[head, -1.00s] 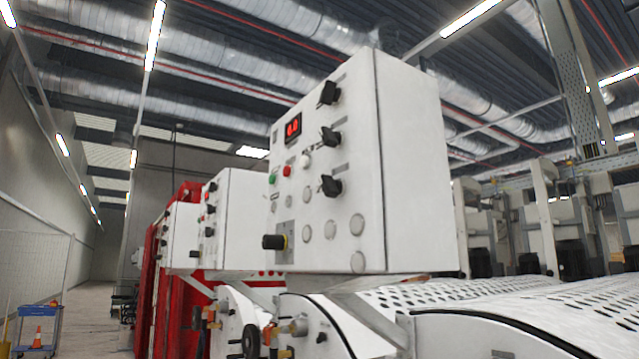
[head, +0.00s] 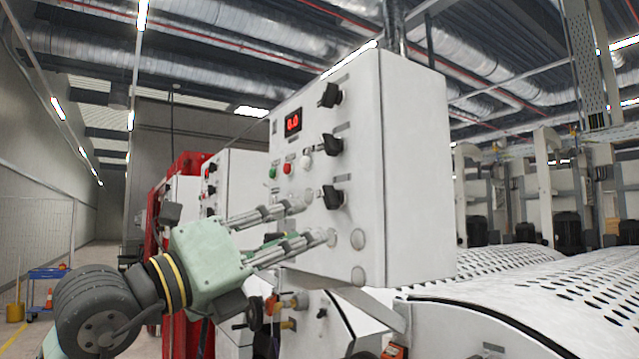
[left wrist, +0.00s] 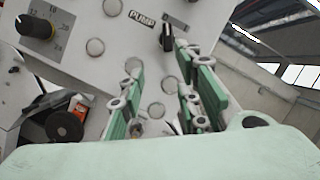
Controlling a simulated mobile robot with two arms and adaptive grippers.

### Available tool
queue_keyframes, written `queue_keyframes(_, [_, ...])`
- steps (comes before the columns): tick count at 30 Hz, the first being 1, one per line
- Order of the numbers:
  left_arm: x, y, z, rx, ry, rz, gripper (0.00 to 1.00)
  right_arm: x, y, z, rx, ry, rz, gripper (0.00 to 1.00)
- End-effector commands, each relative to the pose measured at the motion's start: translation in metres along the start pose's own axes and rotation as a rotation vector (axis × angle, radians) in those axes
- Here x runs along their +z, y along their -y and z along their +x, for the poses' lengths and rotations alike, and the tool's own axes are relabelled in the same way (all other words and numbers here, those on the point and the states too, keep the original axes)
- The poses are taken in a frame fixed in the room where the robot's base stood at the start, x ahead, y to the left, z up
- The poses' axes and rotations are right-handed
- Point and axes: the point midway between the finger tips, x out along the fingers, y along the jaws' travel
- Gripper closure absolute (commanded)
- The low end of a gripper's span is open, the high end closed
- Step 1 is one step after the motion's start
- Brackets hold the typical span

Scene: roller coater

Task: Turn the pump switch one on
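A white control box (head: 415,165) carries a column of three black rotary switches: top (head: 329,94), middle (head: 332,146) and lowest (head: 333,197). In the left wrist view a "PUMP" label (left wrist: 143,17) sits beside a black switch (left wrist: 167,38); I cannot read a number on it. My left gripper (head: 318,219) is open and empty in front of the panel, its fingertips just left of and below the lowest switch. In the left wrist view the fingers (left wrist: 160,60) are spread, with the black switch just beyond their tips. My right gripper is not in view.
Perforated white covers (head: 540,305) lie below right.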

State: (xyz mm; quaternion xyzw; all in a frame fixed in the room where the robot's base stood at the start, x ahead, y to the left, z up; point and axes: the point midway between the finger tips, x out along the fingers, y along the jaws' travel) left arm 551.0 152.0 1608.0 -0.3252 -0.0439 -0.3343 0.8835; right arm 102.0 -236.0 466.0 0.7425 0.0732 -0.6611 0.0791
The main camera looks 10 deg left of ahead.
Motion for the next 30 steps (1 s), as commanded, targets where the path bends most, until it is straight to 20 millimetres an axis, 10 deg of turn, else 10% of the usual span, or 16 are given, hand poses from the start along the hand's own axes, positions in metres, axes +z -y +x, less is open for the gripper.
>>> queue_keyframes(30, [0.026, 0.018, 0.066, 0.018, 0.06, 0.066, 0.7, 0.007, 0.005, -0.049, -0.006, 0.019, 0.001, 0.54])
